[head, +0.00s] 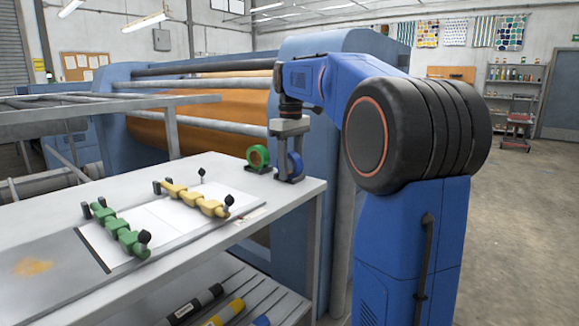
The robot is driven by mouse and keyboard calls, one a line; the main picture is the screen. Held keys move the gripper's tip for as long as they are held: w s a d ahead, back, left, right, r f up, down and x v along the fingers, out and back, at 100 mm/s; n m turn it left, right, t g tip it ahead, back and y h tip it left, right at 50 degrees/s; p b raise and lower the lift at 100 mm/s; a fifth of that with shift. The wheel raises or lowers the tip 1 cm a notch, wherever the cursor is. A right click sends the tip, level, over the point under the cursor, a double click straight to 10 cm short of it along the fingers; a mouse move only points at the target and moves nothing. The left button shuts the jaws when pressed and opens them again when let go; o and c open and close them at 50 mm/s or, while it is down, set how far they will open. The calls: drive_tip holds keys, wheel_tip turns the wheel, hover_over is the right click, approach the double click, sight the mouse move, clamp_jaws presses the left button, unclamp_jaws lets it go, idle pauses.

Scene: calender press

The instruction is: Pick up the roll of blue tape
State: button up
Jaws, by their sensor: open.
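The roll of blue tape (298,164) stands upright on a small dark base near the far right corner of the white table (285,200). My gripper (289,162) points straight down at the blue roll. Its fingers are open and reach down to the roll's height, with the left finger hiding part of it. I cannot tell whether the fingers touch the roll. A roll of green tape (258,158) stands upright close by on the left, on a similar dark base.
A row of green pieces (121,230) and a row of yellow pieces (196,198) with black knobs lie on the table. The blue press with its orange roller (215,118) rises behind. Tubes (190,305) lie on a lower shelf.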

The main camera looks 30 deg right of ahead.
clamp_jaws()
wheel_tip(320, 180, up, 10)
idle(0.6)
